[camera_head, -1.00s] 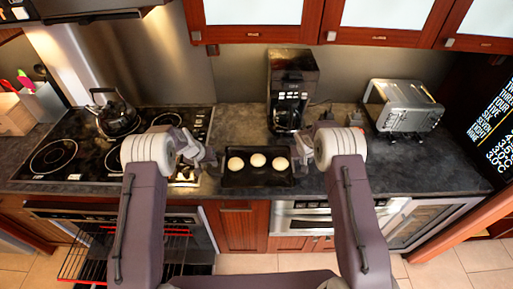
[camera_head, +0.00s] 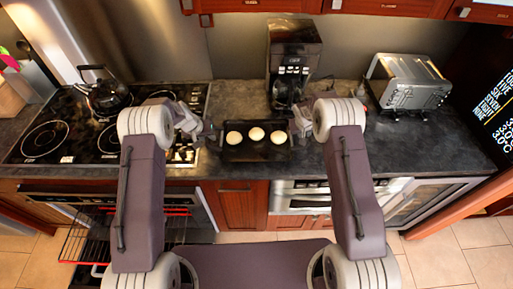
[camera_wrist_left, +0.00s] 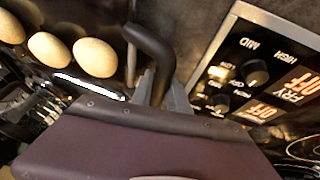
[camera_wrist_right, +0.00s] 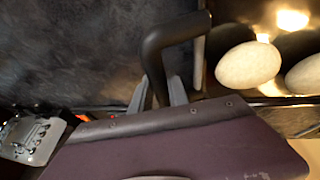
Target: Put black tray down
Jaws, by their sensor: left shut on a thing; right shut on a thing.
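The black tray (camera_head: 256,155) is in the middle of the head view, at the counter in front of the coffee maker. It carries three pale round buns (camera_head: 256,134) in a row. I cannot tell whether its underside touches the counter. My left gripper (camera_head: 207,133) is shut on the tray's left handle, a bent black bar in the left wrist view (camera_wrist_left: 152,45). My right gripper (camera_head: 305,127) is shut on the right handle, which shows in the right wrist view (camera_wrist_right: 165,42). The buns also show in both wrist views.
The coffee maker (camera_head: 293,55) stands close behind the tray. The stove (camera_head: 75,135) with a kettle (camera_head: 105,95) is to the left, and a toaster (camera_head: 408,85) to the right. Bare counter (camera_head: 410,150) lies right of the tray. An open oven with a red-edged rack (camera_head: 120,230) is below left.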

